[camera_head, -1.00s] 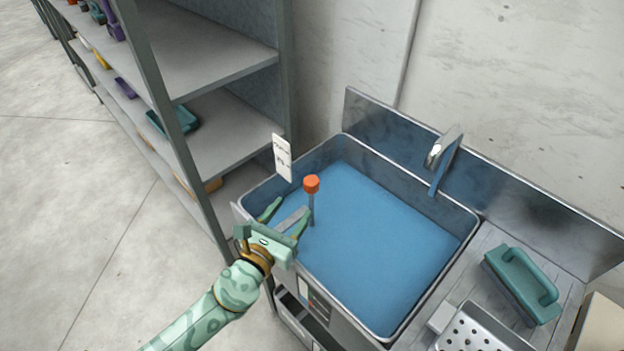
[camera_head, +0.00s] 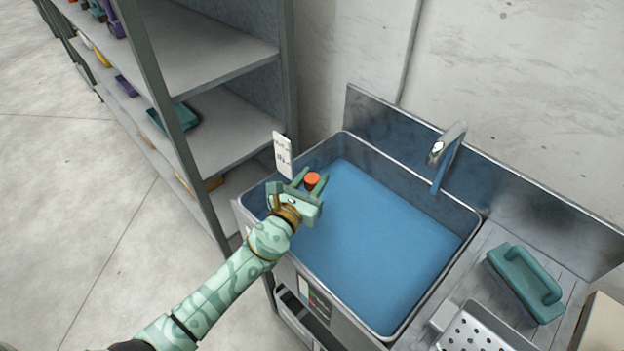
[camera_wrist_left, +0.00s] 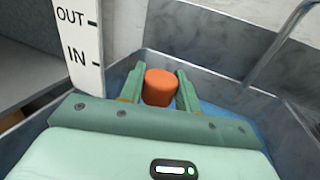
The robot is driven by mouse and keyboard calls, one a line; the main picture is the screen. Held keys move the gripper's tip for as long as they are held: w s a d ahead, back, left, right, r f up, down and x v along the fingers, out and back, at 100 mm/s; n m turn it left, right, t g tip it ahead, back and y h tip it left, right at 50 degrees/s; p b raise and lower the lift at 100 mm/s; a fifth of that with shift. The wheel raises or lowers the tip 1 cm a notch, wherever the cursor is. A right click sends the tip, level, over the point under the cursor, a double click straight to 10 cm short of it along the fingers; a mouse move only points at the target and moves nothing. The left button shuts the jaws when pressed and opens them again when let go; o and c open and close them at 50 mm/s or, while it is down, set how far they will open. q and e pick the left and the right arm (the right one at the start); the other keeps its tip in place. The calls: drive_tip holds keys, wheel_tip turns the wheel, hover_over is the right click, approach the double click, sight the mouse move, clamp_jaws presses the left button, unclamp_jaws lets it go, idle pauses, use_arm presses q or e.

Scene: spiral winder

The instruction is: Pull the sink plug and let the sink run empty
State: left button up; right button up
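The plug's orange knob (camera_head: 313,179) stands over the left part of the sink basin (camera_head: 408,328); it also shows in the left wrist view (camera_wrist_left: 158,88). Its rod and the plug below are hidden by my gripper. Blue water (camera_head: 385,240) covers the basin floor. My left gripper (camera_head: 312,181) is at the knob, one finger on either side. In the left wrist view, the fingers (camera_wrist_left: 160,90) appear to press against the knob's sides. A white plate (camera_head: 282,155) stands on the sink's left edge; the left wrist view shows OUT above IN on it (camera_wrist_left: 80,40). My right gripper is not in view.
A faucet (camera_head: 447,150) stands behind the basin. A teal-handled brush (camera_head: 525,283) and a perforated metal tray (camera_head: 475,330) are on the right drainboard. A grey shelf (camera_head: 215,65) rises close to the sink's left side.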

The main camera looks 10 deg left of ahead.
use_arm(q)
clamp_jaws()
drive_tip(key=shift+r, duration=0.1)
wheel_tip(320, 180, up, 5)
drive_tip(key=p, duration=0.5)
drive_tip(key=shift+r, duration=0.1)
drive_tip(key=shift+w, duration=0.1)
drive_tip(key=o, duration=1)
unclamp_jaws()
